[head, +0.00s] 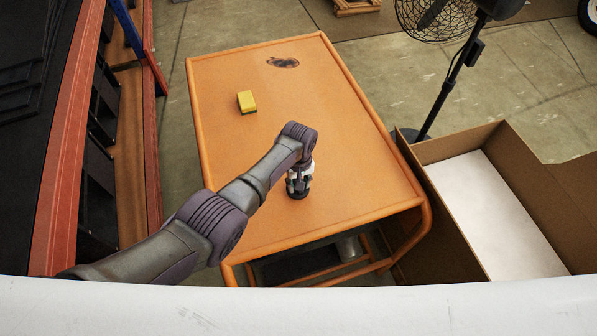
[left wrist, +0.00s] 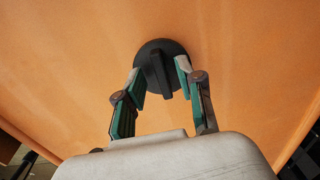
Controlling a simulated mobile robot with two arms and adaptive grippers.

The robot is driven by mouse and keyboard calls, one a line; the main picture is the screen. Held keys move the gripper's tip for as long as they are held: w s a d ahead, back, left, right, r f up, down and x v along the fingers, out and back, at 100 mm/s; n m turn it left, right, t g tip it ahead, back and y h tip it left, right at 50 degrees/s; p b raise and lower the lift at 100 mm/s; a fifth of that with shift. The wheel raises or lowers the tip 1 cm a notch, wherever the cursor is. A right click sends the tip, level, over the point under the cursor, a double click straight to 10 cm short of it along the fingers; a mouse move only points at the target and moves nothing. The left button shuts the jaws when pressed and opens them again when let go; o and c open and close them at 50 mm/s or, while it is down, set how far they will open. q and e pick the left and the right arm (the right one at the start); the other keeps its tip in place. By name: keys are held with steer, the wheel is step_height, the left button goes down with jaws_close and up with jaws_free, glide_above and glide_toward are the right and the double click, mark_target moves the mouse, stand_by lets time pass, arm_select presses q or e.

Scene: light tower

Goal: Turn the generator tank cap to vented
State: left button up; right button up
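The cap (left wrist: 160,72) is a black round knob with a raised straight ridge across its middle. It sits on an orange surface and shows in the left wrist view. My left gripper (left wrist: 161,78) is open, its two green-sided fingers spread on either side of the ridge, over the edges of the disc. The fingers look apart from the ridge; I cannot tell whether they touch the disc's rim. In the head view my left gripper (head: 298,190) points down at the near part of the orange tabletop and mostly hides the cap. No vent marking is readable. My right gripper is not in view.
A yellow and green sponge (head: 247,102) and a dark stain (head: 284,62) are farther back on the orange table (head: 340,120). An open cardboard box (head: 455,215) stands to the right, with a black fan (head: 440,95) behind it. A shelf rack (head: 75,130) stands left.

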arm_select(q)
step_height(320, 180, up, 12)
steer(key=shift+f, duration=0.25)
stand_by(0.6)
